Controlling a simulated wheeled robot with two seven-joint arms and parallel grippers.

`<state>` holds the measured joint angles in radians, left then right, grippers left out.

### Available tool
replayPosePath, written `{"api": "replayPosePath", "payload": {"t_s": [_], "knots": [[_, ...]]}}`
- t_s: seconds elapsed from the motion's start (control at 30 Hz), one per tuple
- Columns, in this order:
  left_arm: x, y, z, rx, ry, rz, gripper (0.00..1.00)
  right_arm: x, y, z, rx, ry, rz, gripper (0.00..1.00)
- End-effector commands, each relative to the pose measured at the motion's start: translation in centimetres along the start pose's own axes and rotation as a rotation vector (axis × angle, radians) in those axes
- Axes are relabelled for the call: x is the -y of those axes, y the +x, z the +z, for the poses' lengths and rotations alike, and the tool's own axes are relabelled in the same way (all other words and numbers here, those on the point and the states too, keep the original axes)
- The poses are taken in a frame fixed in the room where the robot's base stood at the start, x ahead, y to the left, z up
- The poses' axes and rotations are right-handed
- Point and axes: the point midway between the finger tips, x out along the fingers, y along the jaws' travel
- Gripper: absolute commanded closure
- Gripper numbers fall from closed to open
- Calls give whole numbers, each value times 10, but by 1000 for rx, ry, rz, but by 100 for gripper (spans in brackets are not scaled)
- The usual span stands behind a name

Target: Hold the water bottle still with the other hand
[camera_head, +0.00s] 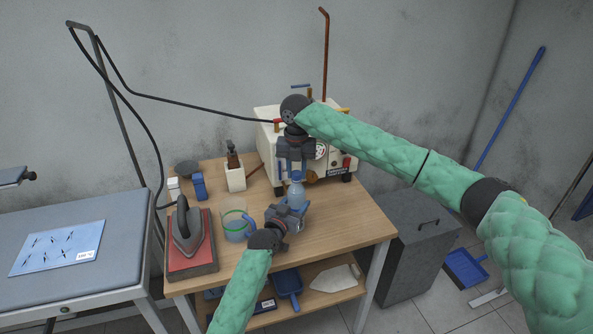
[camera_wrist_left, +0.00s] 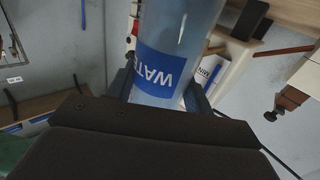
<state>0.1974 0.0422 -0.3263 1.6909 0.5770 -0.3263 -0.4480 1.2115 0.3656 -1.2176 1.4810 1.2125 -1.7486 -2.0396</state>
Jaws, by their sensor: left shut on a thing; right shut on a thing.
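The clear water bottle (camera_head: 297,192) stands upright near the middle of the wooden table. In the left wrist view the bottle (camera_wrist_left: 178,40) fills the space between the fingers, with its blue label showing letters of "WATER". My left gripper (camera_head: 289,211), low at the front, is shut on the bottle's body. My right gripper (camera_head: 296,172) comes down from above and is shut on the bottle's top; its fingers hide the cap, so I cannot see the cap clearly.
A clear mug (camera_head: 236,226) stands just left of the bottle. An iron (camera_head: 187,228) rests on a red pad further left. A cream machine (camera_head: 340,160) stands behind. A holder (camera_head: 234,178) is at the back. Bare tabletop (camera_head: 345,215) lies to the right.

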Motion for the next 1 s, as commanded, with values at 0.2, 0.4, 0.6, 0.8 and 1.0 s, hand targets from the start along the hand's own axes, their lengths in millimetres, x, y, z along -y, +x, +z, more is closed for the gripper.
{"api": "replayPosePath", "payload": {"t_s": [0.2,0.4,0.6,0.8,1.0], "knots": [[0,0,1,2,0,0,100,0,-5,0,0,0,0,100],[0,0,1,1,0,0,100,0,-11,0,1,0,0,100],[0,0,1,1,0,0,100,0,-16,0,1,0,0,100],[0,0,1,1,0,0,100,0,-22,0,1,0,1,100],[0,0,1,1,0,0,100,0,-22,0,1,0,0,100]]}}
